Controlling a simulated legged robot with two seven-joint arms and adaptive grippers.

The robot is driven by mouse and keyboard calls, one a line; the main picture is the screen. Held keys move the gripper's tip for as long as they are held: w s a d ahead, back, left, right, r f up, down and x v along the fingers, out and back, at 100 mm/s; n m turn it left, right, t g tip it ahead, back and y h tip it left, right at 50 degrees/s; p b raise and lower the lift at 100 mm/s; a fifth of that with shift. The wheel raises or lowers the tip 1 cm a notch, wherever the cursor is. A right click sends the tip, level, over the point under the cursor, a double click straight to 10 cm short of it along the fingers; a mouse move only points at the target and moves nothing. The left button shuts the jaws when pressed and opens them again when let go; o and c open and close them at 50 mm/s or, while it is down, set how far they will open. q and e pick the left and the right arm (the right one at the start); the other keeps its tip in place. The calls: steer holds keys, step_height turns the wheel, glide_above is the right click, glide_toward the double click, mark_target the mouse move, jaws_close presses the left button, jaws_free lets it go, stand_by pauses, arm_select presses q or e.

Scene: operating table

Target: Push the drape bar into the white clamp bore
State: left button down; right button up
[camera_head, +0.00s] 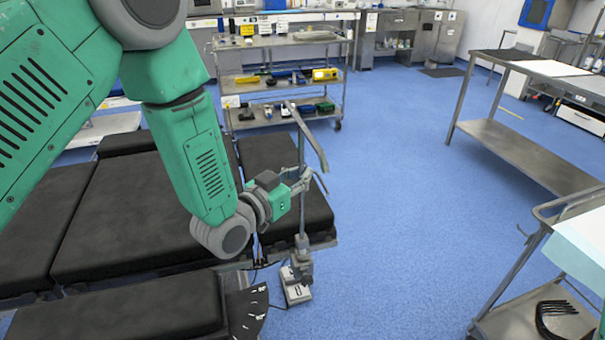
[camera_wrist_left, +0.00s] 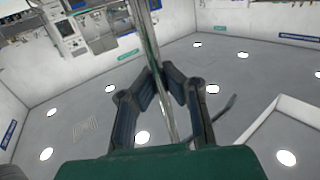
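The drape bar (camera_head: 302,160) is a thin grey upright rod with a slanted flat arm at its top, beside the black operating table's right end. My left gripper (camera_head: 303,181) reaches it from the left and is closed around its upper part. In the left wrist view the bar (camera_wrist_left: 152,40) passes between the two dark fingers (camera_wrist_left: 165,78), which close in on it from both sides. The white clamp (camera_head: 297,292) is low beside the table edge, under the bar. A grey block (camera_head: 302,264) sits just above it; whether the bar's lower end is inside a bore cannot be told.
The operating table (camera_head: 125,230) has black pads and lies under my left arm. A steel shelf cart (camera_head: 290,88) with tools stands behind. A steel table (camera_head: 540,150) and a cart (camera_head: 525,322) stand at the right. The blue floor between is clear.

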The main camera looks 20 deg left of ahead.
arm_select(q)
steer(key=shift+f, duration=0.3)
steer(key=shift+f+b, duration=0.25)
steer(key=shift+b, duration=0.05)
steer(key=c, duration=1.6)
jaws_free()
steer(key=shift+c, duration=0.2)
steer(key=v, duration=1.2)
